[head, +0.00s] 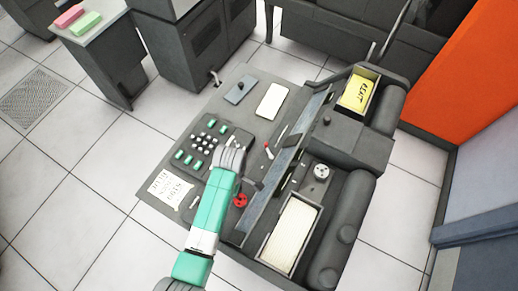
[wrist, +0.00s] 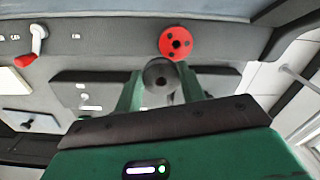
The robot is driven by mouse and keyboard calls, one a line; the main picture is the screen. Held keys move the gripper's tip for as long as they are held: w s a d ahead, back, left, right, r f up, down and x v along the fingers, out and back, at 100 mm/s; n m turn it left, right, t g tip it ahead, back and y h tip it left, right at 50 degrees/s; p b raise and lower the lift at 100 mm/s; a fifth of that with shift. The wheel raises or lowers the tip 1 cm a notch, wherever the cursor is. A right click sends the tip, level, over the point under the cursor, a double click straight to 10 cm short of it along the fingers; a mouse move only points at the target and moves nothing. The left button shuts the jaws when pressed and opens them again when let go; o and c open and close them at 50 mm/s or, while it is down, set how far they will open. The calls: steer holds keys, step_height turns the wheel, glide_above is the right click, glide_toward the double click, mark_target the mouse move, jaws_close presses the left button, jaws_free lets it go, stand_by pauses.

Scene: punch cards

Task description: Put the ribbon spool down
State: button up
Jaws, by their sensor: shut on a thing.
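My gripper (wrist: 160,80) is shut on a dark grey round piece, the ribbon spool (wrist: 159,76), in the wrist view. Its round face with a small hub shows between the two green fingers. A red disc (wrist: 176,43) with dark holes shows just beyond the fingertips; I cannot tell whether it touches the spool. In the head view the red disc (head: 240,201) is at the right of my green arm, over the machine's deck. My fingers and the grey spool are not clear there, partly hidden by the arm.
A paper note (head: 170,188) lies at the deck's left corner.

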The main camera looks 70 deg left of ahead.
steer(key=b, duration=0.1)
glide_above(256, 178)
steer(key=shift+s+d+f, duration=0.1)
steer(key=shift+f, duration=0.35)
steer(key=shift+w+f+b, duration=0.2)
steer(key=shift+f+b, duration=0.4)
steer(key=shift+f, duration=1.1)
steer(key=shift+f, duration=0.2)
steer(key=o, duration=0.9)
steer(key=shift+o, duration=0.2)
step_height(256, 178, up, 12)
steer(key=p, duration=0.2)
steer(key=shift+r+p, duration=0.2)
steer(key=shift+p, duration=0.15)
